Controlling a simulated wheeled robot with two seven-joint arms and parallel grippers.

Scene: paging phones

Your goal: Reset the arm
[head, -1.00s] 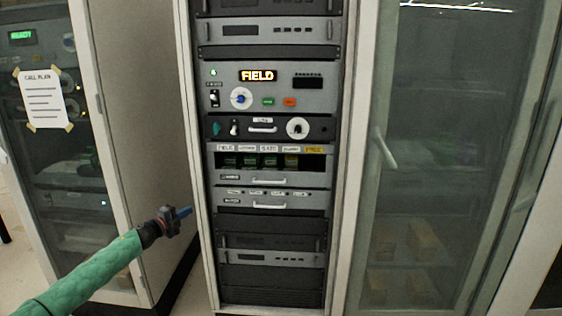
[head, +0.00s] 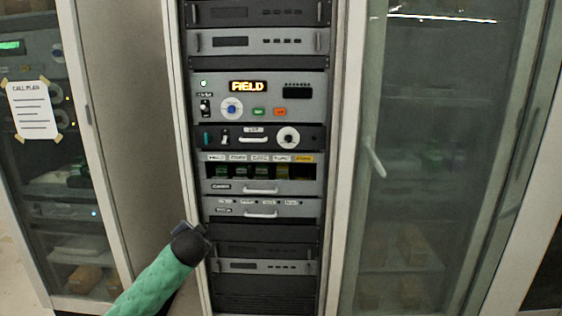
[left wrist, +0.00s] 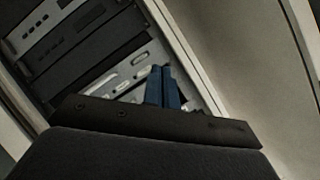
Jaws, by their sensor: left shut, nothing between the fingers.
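My left arm, in a green sleeve, comes in from the bottom left of the head view. Its black wrist (head: 188,243) is in front of the lower left edge of the open rack, and its fingers are mostly hidden there. In the left wrist view my left gripper (left wrist: 165,70) shows two blue fingers closed together with nothing between them. They point toward the rack's grey panels. My right gripper is not in view.
The middle rack holds a panel with a lit FIELD display (head: 248,86), a card bay (head: 250,171) and drawers with handles. A glass door (head: 430,170) with a handle stands to the right. The left cabinet bears a CALL PLAN sheet (head: 33,110).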

